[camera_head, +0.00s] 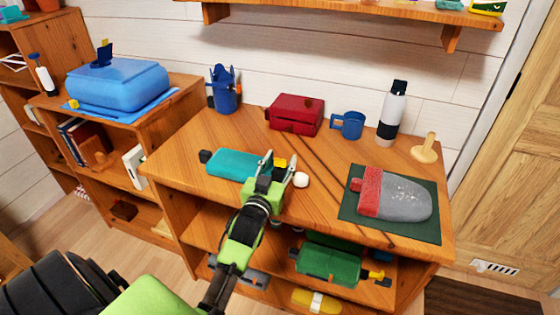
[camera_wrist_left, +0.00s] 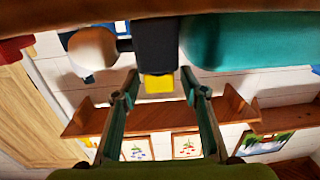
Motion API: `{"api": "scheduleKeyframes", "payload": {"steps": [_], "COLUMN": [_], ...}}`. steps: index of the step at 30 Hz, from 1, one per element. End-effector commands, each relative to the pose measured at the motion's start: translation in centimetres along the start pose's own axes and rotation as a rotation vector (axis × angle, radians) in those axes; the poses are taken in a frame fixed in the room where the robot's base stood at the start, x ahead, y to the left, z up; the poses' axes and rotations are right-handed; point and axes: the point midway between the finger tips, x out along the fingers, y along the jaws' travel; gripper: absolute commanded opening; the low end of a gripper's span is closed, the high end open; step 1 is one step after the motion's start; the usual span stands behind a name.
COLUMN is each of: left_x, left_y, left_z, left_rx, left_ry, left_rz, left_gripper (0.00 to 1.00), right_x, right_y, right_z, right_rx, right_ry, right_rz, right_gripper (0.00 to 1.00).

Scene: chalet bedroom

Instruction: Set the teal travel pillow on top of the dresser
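The teal travel pillow (camera_head: 226,164), a rounded teal bolster with a black piece at its left end, lies on the wooden dresser top (camera_head: 175,158). Its right end is partly hidden by my left gripper (camera_head: 278,167). That gripper is open, its two fingers spread and pointing away from me, beside the pillow's right end. In the left wrist view, which looks upside down, the pillow (camera_wrist_left: 250,38) is at the upper right, with a black block with a yellow tip beyond the gap between the open fingers (camera_wrist_left: 158,76). Nothing is held. My right gripper is out of view.
A white ball (camera_head: 301,180) sits just right of the gripper. A red case (camera_head: 295,115), blue mug (camera_head: 347,125), bottle (camera_head: 391,113) and blue cup (camera_head: 226,95) stand behind. A grey-and-red bag lies on a dark mat (camera_head: 350,212). A green roll (camera_head: 328,264) lies on the shelf below.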

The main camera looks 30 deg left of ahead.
Motion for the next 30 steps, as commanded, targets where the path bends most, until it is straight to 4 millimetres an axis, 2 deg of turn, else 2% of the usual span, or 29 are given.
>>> {"api": "scheduleKeyframes", "payload": {"steps": [9, 14, 24, 30], "left_x": [0.0, -0.1, -7.1, -10.3], "left_y": [0.0, 0.0, 0.0, 0.0], "left_z": [-0.2, -1.8, -1.4, -1.4], "left_rx": [0.0, 0.0, 0.0, -0.001], "left_ry": [0.001, 0.003, -0.004, -0.002], "left_rz": [0.0, 0.001, -0.001, 0.0], "left_gripper": [0.4, 0.4, 0.4, 0.4], "right_x": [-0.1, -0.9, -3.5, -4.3], "right_y": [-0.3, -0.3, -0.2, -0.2], "right_z": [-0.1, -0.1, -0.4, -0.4], "right_rx": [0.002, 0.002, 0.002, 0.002], "right_ry": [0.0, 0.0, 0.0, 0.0], "right_rz": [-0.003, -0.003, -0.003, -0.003], "right_gripper": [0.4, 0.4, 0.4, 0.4]}}
